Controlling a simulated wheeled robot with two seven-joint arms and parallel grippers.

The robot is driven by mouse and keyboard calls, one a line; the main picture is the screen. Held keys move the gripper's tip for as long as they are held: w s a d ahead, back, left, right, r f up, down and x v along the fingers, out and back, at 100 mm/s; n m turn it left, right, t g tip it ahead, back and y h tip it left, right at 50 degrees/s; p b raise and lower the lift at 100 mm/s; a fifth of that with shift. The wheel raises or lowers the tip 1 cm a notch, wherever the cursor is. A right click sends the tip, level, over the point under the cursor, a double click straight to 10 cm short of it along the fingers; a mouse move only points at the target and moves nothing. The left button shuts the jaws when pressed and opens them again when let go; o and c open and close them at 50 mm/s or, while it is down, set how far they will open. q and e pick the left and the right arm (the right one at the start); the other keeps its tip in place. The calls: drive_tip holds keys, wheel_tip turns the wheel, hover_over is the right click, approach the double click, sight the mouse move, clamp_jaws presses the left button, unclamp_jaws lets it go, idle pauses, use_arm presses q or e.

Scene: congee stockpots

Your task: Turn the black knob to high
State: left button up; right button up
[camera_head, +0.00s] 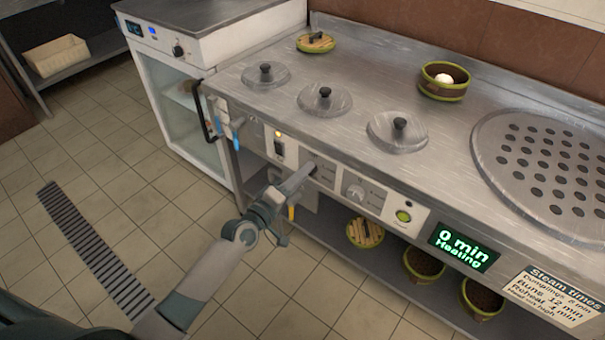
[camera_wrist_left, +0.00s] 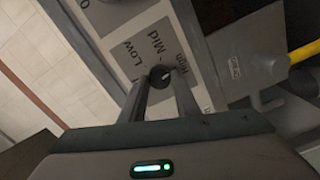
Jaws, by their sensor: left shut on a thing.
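In the head view the fingers mostly hide the knob. My right gripper is not in view.
A yellow pipe (camera_wrist_left: 304,51) is nearby.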

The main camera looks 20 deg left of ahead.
use_arm(q)
drive_tip(key=shift+m, duration=1.1)
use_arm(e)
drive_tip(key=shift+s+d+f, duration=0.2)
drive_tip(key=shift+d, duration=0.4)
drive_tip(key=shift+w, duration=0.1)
use_arm(q)
drive_tip(key=o, duration=1)
drive_tip(key=shift+o, duration=0.2)
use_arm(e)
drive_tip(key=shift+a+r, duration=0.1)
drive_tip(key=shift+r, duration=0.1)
use_arm(q)
drive_tip(key=shift+s, duration=0.1)
drive_tip(key=v, duration=1.7)
drive_tip(key=shift+p, duration=0.3)
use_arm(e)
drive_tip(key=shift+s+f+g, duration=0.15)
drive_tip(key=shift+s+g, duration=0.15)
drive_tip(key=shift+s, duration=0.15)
